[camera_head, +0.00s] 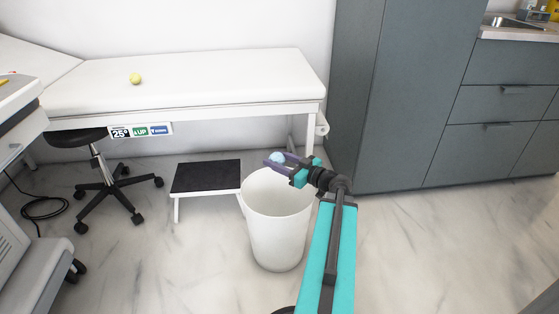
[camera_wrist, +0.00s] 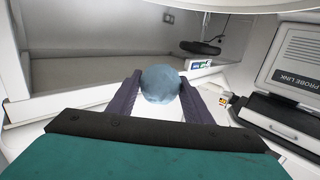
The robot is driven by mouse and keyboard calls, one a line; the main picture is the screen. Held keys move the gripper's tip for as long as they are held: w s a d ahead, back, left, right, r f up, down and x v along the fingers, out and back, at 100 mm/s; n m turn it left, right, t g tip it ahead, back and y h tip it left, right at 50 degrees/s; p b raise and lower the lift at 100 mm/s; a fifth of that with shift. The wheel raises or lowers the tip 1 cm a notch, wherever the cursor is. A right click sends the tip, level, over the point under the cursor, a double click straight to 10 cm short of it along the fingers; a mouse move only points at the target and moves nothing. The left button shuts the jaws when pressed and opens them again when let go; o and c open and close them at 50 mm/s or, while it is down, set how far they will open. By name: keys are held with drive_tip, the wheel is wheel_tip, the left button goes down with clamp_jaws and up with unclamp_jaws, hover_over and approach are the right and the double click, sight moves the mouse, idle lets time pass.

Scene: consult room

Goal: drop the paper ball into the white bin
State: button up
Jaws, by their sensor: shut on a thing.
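The paper ball (camera_wrist: 160,84) is pale blue and is held between the two dark purple fingers of my gripper (camera_wrist: 160,92) in the wrist view. In the head view the same small blue ball (camera_head: 277,157) shows at the tip of my gripper (camera_head: 275,161). The white bin (camera_head: 277,228) stands upright on the floor, open at the top. In the head view my gripper and the ball appear over the far part of the bin's rim. The exact height above the rim cannot be told. The bottom of the bin is hidden.
A white exam couch (camera_head: 200,85) stands behind the bin with a yellow ball (camera_head: 136,78) on it. A black-topped step (camera_head: 206,177) is left of the bin, and a black stool (camera_head: 105,180) further left. Grey cabinets (camera_head: 420,100) stand right. The floor at right is clear.

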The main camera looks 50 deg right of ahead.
drive_tip(key=shift+f+b, duration=0.6)
drive_tip(key=shift+f, duration=2.4)
drive_tip(key=o, duration=1.1)
drive_tip(key=shift+s, duration=0.1)
drive_tip(key=s+d+p, duration=0.1)
drive_tip(key=s+p, duration=0.2)
drive_tip(key=s, duration=1)
drive_tip(key=shift+s+r, duration=0.25)
drive_tip(key=shift+r, duration=0.1)
